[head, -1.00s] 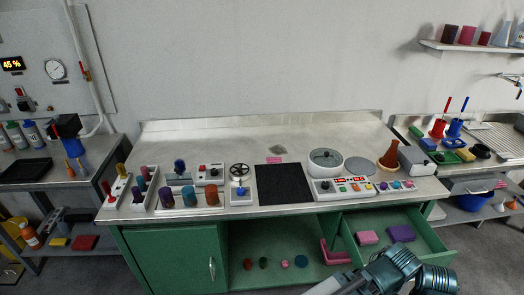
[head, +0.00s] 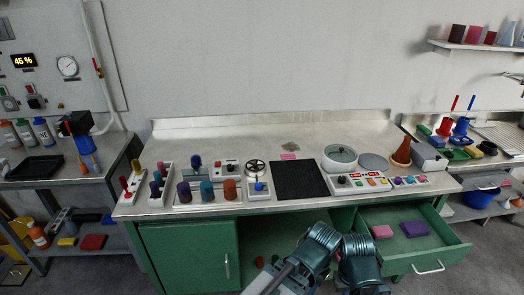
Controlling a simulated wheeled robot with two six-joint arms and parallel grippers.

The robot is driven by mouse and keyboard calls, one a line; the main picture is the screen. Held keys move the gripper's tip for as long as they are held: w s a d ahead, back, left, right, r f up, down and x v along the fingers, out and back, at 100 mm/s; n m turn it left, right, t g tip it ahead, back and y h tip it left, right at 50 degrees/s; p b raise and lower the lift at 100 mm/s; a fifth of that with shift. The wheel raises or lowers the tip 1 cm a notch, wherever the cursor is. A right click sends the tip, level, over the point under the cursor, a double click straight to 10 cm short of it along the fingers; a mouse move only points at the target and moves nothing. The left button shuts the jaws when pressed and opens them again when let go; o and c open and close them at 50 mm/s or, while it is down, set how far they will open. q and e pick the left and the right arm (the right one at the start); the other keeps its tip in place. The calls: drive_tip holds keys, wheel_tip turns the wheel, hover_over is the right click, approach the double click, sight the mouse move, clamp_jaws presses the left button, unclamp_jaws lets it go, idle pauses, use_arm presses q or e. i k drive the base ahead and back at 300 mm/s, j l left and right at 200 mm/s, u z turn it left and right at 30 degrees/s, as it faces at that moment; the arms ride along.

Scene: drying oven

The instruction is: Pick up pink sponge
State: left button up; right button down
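A pink block that looks like the sponge (head: 381,231) lies in the open green drawer (head: 440,250) at the lower right, left of a purple block (head: 415,228). A smaller flat pink piece (head: 288,156) lies on the bench top behind the black mat. Neither gripper's fingers can be made out in the head view. Nothing touches the pink block.
The drawer sticks out below the bench front, with a handle (head: 428,268). The drawer's right part is bare.

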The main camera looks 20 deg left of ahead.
sight(382, 231)
drive_tip(key=i+l+z, duration=0.15)
drive_tip(key=i, duration=0.4)
drive_tip(key=i+l+z, duration=0.15)
drive_tip(key=i, duration=0.4)
drive_tip(key=l, duration=0.1)
